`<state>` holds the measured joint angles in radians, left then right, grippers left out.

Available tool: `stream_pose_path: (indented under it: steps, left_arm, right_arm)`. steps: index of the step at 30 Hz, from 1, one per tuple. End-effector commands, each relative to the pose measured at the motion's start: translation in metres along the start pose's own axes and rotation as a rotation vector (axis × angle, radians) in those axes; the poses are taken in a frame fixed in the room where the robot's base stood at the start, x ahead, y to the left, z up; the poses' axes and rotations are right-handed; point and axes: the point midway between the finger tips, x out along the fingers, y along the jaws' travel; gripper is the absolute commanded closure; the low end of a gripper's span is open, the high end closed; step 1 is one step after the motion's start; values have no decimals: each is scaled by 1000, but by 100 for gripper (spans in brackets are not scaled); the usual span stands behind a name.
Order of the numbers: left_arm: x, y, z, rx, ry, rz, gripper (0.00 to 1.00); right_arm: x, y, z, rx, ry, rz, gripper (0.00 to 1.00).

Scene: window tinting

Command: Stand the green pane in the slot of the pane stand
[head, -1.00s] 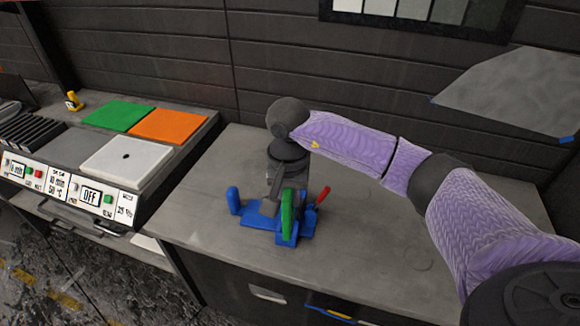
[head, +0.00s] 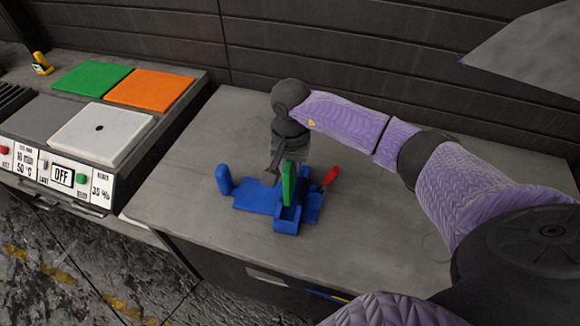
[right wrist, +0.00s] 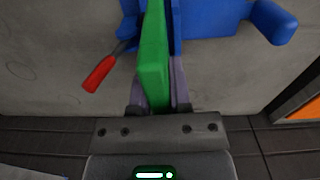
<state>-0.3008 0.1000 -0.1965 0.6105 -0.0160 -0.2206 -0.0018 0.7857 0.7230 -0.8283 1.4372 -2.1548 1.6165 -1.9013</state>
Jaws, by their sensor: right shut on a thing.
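The blue pane stand (head: 251,199) is on the grey bench, with an upright post at its left end and a slotted block (head: 287,223) at its right. The green pane (head: 289,183) stands on edge at this block, its lower edge hidden by the block's walls. I cannot tell whether it rests on the slot bottom. My right gripper (head: 281,172) is shut on the pane from the back side. In the right wrist view the pane (right wrist: 153,62) lies between the two fingers (right wrist: 157,95), with blue stand parts on both sides. My left gripper is out of view.
A red-handled tool (head: 331,177) sits close to the right of the stand. At left, a unit with a control panel carries a green plate (head: 92,78), an orange plate (head: 150,89) and a white plate (head: 100,134).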

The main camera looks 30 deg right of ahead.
Motion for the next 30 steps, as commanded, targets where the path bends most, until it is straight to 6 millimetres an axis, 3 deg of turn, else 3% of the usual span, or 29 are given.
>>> stream_pose_path:
  steps: [5, 21, 30]
  left_arm:
    - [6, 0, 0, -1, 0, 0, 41]
    - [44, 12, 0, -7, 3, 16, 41]
    - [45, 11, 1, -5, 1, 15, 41]
  right_arm:
    - [8, 0, 0, 0, 0, 0, 100]
    - [65, 0, 0, 0, 0, -1, 100]
    - [68, 0, 0, 0, 0, 0, 100]
